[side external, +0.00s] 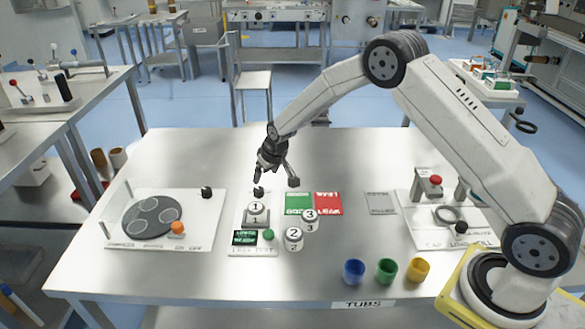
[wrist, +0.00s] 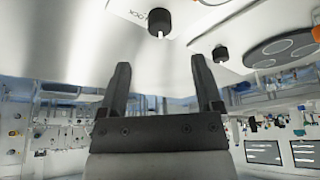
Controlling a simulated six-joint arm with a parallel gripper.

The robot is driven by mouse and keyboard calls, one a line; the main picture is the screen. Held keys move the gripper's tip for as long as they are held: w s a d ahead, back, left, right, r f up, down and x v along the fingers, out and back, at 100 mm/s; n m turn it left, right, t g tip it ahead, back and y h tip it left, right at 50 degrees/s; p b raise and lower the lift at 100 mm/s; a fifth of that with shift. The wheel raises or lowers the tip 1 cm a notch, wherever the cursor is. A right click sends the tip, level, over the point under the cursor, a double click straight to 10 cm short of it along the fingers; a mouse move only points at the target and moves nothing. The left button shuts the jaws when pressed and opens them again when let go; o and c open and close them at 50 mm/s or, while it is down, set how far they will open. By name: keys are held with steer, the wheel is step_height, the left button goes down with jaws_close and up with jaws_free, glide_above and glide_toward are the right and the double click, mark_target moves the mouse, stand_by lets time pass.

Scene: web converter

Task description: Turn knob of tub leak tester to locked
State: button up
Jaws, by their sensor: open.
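The tub leak tester (side external: 262,249) is a white plate near the table's middle, with a small screen, a green button and a tub marked 1 on it. Its black knob (side external: 258,192) stands at the plate's far end. In the wrist view the knob (wrist: 159,20) shows near the top edge, with a small white mark on it and part of the word LOCK printed to its left. My gripper (side external: 275,178) is open and empty, just above and beside the knob, apart from it. In the wrist view its two fingers (wrist: 160,66) are spread with nothing between them.
Tubs marked 2 (side external: 293,239) and 3 (side external: 310,219) stand right of the tester, near green (side external: 298,203) and red (side external: 328,203) pads. A plate with a grey disk and another black knob (side external: 207,192) lies left. Blue, green and yellow cups stand at the front right.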

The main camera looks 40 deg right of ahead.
mark_target(259, 189)
steer(key=shift+w+f, duration=0.5)
steer(key=shift+w, duration=0.1)
steer(key=shift+f, duration=0.1)
steer(key=shift+x, duration=3.8)
jaws_close()
